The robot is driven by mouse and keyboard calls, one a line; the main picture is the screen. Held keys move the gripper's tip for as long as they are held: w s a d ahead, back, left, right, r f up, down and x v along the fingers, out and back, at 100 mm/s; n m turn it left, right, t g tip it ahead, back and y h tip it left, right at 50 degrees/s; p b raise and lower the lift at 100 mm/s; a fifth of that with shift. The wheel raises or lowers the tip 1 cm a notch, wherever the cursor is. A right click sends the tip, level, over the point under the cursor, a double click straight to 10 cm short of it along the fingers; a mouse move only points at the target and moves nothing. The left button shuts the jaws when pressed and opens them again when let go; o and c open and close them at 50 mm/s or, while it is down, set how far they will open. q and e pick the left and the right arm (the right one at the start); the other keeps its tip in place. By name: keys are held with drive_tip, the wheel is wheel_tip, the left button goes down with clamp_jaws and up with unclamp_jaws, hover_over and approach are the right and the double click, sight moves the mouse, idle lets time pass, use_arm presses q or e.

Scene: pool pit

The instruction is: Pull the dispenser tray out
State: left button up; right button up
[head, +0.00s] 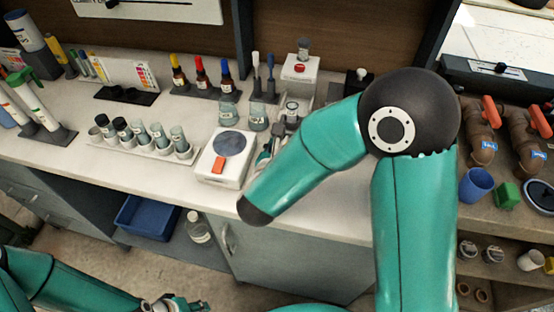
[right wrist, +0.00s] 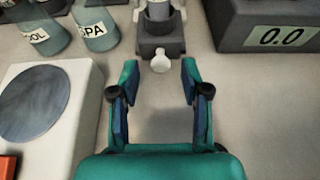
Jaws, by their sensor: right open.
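The dispenser (right wrist: 163,18) is a grey unit at the top middle of the right wrist view, cut off by the frame. Its dark tray front (right wrist: 160,46) carries a pale round knob (right wrist: 160,63). My right gripper (right wrist: 159,76) is open and empty. Its fingertips stand on either side just short of the knob, with gaps on both sides. In the head view the dispenser (head: 291,110) stands behind the two flasks' right side, and my right gripper (head: 268,148) is partly hidden by my forearm. My left gripper (head: 178,304) is low at the bottom edge, far from the dispenser.
A white scale (right wrist: 75,105) with a round grey plate is left of my right gripper. Labelled flasks (right wrist: 100,30) stand behind it. A dark meter (right wrist: 270,27) reading 0.0 is at right. A vial rack (head: 150,147) is farther left.

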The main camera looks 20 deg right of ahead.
drive_tip(key=v, duration=1)
drive_tip(key=shift+s+a, duration=0.15)
